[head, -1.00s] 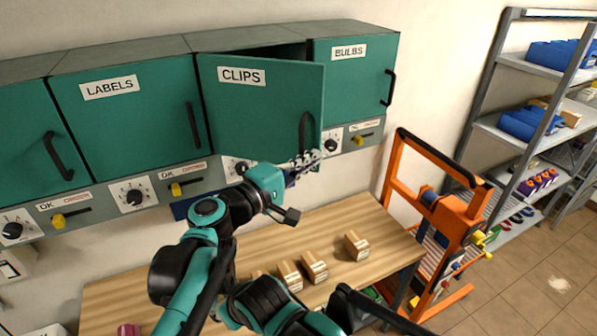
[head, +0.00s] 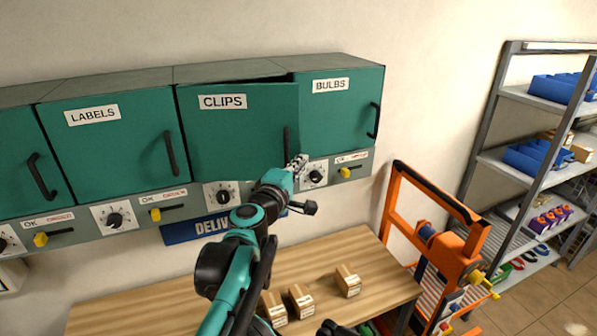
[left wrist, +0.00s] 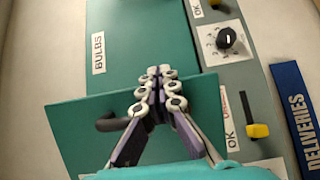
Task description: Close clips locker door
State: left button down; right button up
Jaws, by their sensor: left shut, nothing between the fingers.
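The teal clips locker door (head: 237,135), with a CLIPS label (head: 222,101), stands slightly ajar; a dark gap shows along its top right edge. Its dark vertical handle (head: 287,143) is near its right edge. My left gripper (head: 298,162) is shut and empty, at the door's lower right, just below the handle. In the left wrist view, the shut fingertips (left wrist: 161,72) are over the door panel (left wrist: 75,118) near its edge, with the handle (left wrist: 112,124) beside them. I cannot tell whether they touch the door.
The labels locker (head: 122,146) and bulbs locker (head: 340,112) are shut on either side. A wooden bench (head: 180,295) below carries several small boxes. An orange trolley (head: 455,245) and a grey shelf rack (head: 500,120) stand to the right.

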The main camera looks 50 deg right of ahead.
pick_arm(q)
jog(key=w+d, duration=0.4)
jog(key=shift+w+d+p, duration=0.35)
jog(key=shift+w+p, duration=0.05)
jog(key=shift+w+d, duration=0.1)
jog(key=shift+d, duration=0.15)
